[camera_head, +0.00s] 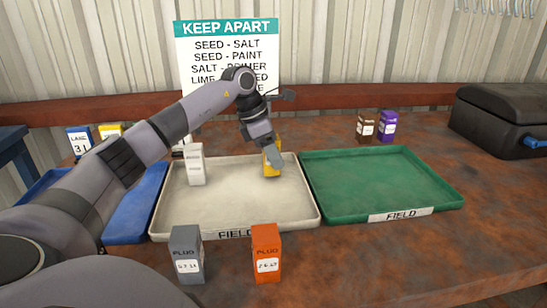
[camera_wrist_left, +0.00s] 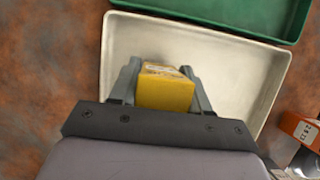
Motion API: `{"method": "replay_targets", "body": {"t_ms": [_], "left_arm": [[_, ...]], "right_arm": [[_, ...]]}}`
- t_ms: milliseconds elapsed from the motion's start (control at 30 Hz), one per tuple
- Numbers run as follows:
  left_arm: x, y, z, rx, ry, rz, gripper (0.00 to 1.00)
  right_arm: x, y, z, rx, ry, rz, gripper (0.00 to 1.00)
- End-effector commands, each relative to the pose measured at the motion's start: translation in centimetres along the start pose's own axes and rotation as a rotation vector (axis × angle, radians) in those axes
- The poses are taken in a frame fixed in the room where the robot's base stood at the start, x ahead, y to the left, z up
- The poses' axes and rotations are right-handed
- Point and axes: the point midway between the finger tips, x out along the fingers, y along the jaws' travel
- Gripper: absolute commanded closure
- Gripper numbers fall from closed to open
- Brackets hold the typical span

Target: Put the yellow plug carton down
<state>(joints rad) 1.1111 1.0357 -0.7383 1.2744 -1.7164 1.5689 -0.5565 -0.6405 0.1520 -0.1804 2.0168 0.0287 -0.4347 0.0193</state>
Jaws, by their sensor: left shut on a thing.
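The yellow plug carton (camera_head: 270,163) is upright over the back right part of the cream tray (camera_head: 235,213), which has a FIELD label. My left gripper (camera_head: 272,152) is shut on it from above. In the left wrist view the yellow carton (camera_wrist_left: 166,92) sits between both fingers, with the cream tray (camera_wrist_left: 240,60) around and below it. I cannot tell whether its base touches the tray floor. My right gripper is not in view.
A white carton (camera_head: 195,165) stands in the cream tray's left part. Grey (camera_head: 187,255) and orange (camera_head: 266,253) plug cartons stand in front. An empty green tray (camera_head: 375,180) lies right; a blue tray (camera_head: 134,205) lies left. Brown (camera_head: 366,127) and purple (camera_head: 387,126) cartons stand behind; a black case (camera_head: 500,122) is far right.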

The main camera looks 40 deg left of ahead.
Motion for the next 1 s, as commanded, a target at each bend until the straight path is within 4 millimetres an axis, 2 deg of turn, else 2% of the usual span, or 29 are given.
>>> {"method": "replay_targets", "body": {"t_ms": [67,433,467,500,533,833,1000], "left_arm": [[0.7,0.0,-0.3,0.0,0.0,0.0,0.89],[1.1,0.0,-0.5,0.001,-0.001,0.001,0.89],[1.0,0.0,-0.4,0.001,-0.001,0.001,0.44],[1.0,0.0,-0.4,0.001,-0.001,0.001,0.31],[1.0,0.0,-0.4,0.001,-0.001,0.001,0.28],[0.8,0.0,-0.3,0.001,-0.001,0.001,0.28],[-1.1,0.1,-0.2,0.001,-0.004,0.004,0.28]], "right_arm": [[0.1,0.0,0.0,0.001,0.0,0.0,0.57],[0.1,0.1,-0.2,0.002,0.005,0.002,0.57],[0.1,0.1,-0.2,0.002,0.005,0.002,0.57],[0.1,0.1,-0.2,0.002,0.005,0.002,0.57],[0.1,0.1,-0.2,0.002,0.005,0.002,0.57],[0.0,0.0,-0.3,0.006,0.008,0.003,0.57],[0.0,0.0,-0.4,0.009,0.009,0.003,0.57]]}}
